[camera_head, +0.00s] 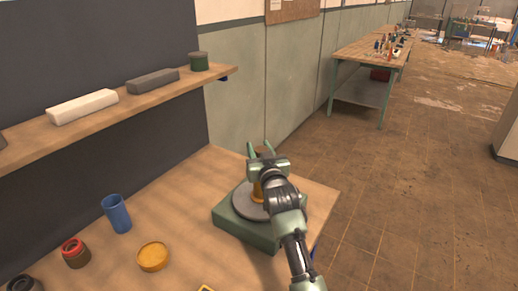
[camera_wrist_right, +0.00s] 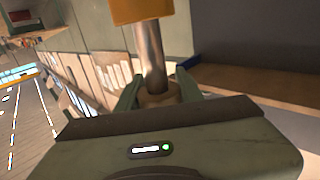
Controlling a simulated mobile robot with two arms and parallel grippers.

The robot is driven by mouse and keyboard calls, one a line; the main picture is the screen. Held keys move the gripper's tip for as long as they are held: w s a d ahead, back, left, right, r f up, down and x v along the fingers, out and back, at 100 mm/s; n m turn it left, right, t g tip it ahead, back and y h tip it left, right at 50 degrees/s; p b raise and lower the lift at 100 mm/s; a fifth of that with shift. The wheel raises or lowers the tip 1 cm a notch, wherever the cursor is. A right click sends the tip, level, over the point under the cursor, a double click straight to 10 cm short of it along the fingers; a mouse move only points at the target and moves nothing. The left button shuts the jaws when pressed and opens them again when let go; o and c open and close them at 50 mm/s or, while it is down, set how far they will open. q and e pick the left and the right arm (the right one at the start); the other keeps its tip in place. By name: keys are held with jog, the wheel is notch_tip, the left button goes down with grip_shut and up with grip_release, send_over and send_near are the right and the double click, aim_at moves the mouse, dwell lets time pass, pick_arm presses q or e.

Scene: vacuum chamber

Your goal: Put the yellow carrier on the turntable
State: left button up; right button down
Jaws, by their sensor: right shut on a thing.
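The yellow carrier (camera_head: 257,191) shows partly behind my right gripper. In the right wrist view the carrier has an orange-yellow end (camera_wrist_right: 142,10), a metal shaft (camera_wrist_right: 151,58) and a tan knob between the fingers. My right gripper (camera_head: 261,151) is shut on that knob. The turntable (camera_head: 241,199) is a grey disc on a green base (camera_head: 240,228) at the table's right end. The carrier's yellow end appears over the disc; my gripper hides much of it, and I cannot tell whether it touches. My left gripper is not in view.
On the table (camera_head: 185,210) stand a blue cup (camera_head: 117,213), a yellow round piece (camera_head: 152,257), a red-topped pot (camera_head: 75,253) and a dark ring-like piece (camera_head: 24,284). A shelf (camera_head: 100,112) above holds a white block, a grey block and a green can (camera_head: 199,61).

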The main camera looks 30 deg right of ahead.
dwell(0.3)
jog(key=c, duration=0.9)
grip_release()
jog(key=shift+f, duration=0.2)
jog(key=shift+s, duration=0.1)
jog(key=shift+r, duration=0.2)
jog(key=shift+s+a+f, duration=0.1)
jog(key=shift+s, duration=0.1)
jog(key=b+v, duration=0.1)
jog(key=v, duration=1)
jog(key=shift+s+b, duration=0.25)
jog(key=shift+b, duration=0.1)
